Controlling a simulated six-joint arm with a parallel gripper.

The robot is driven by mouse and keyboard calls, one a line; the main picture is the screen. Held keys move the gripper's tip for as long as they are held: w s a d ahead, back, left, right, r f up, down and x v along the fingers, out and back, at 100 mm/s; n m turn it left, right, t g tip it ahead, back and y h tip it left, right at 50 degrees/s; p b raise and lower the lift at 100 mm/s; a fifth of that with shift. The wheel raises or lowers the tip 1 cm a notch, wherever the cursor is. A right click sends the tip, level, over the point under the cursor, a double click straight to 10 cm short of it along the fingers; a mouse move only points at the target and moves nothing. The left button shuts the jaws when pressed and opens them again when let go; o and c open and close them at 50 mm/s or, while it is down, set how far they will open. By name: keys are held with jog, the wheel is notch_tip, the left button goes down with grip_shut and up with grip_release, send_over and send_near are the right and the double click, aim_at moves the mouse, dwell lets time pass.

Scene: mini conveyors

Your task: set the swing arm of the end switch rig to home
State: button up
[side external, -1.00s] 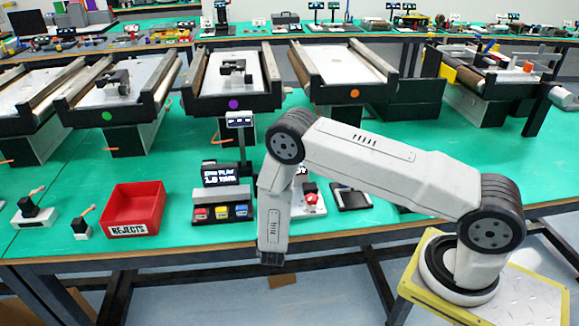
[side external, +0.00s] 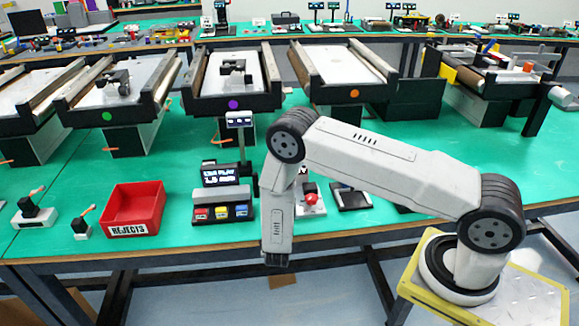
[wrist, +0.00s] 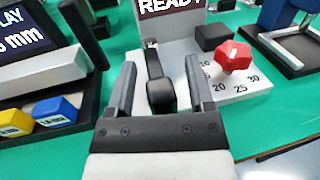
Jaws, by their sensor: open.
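The rig I take for the end switch rig is a pale box with a READY display (wrist: 170,7), a red knob (wrist: 234,56) and a printed number scale. A dark lever with a black block at its end (wrist: 161,97), apparently the swing arm, points towards me in the wrist view. My gripper (wrist: 160,70) is open, with one finger on each side of the lever. I see gaps on both sides of the block, so no grip shows.
A display unit with red, yellow and blue buttons (side external: 222,212) stands left of the rig. A dark framed device (side external: 350,197) stands to its right. A red rejects bin (side external: 133,208) is further left. Conveyors (side external: 232,85) line the back.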

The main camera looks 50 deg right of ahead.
jog(key=v, duration=0.7)
jog(key=shift+s, duration=0.15)
jog(key=shift+r, duration=0.1)
dwell(0.3)
jog(key=s+d+r+m+g+y, duration=0.4)
jog(key=s+r+m+g, duration=0.3)
jog(key=s+m+g, duration=0.35)
jog(key=s+a+r+m+t+y, duration=0.2)
jog(key=a+r+m+t+y, duration=0.1)
jog(key=a+r+m+y, duration=0.4)
jog(key=shift+r+m+y, duration=1.6)
jog(key=shift+m+y, duration=0.4)
jog(key=shift+m, duration=1.65)
jog(key=shift+s, duration=0.1)
